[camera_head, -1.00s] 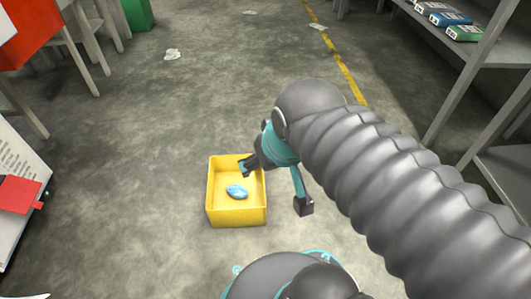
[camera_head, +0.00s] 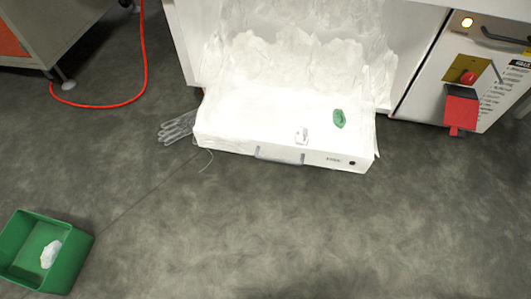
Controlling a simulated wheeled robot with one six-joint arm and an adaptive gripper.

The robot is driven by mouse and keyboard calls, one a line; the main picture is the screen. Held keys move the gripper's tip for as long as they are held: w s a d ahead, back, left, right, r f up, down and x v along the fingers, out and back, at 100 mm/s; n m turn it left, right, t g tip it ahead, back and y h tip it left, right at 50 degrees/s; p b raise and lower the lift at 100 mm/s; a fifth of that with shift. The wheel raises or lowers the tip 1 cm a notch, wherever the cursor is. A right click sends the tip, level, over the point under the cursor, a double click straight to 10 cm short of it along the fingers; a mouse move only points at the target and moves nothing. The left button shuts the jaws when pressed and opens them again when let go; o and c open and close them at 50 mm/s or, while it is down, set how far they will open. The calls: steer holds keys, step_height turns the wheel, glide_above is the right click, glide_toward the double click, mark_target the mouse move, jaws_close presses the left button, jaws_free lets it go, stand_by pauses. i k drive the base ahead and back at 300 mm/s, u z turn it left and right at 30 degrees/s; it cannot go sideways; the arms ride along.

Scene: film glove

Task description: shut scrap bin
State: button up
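A white drawer-like bin (camera_head: 235,133), which looks like the scrap bin, stands out from the foot of a white machine. It is open. Crumpled whitish film (camera_head: 300,65) lines its back and sides. A green scrap (camera_head: 339,119) and a small white piece (camera_head: 301,136) lie in or on it. A grey handle (camera_head: 279,156) runs along its front face. A clear film glove (camera_head: 178,127) lies by its left side, apparently on the floor; I cannot tell if it is caught at the bin's edge. My gripper is not in view.
A green bin (camera_head: 68,264) with a white crumpled piece (camera_head: 50,254) stands at the lower left. A red hose (camera_head: 144,60) curls on the floor at the upper left. A control panel with a red button (camera_head: 468,77) is at the right. The floor before the drawer is clear.

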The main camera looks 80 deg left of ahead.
mark_target(257, 105)
steer(key=u, duration=2.8)
steer(key=k, duration=0.35)
steer(key=z, duration=0.35)
steer(key=i, duration=0.9)
steer(key=z, duration=0.8)
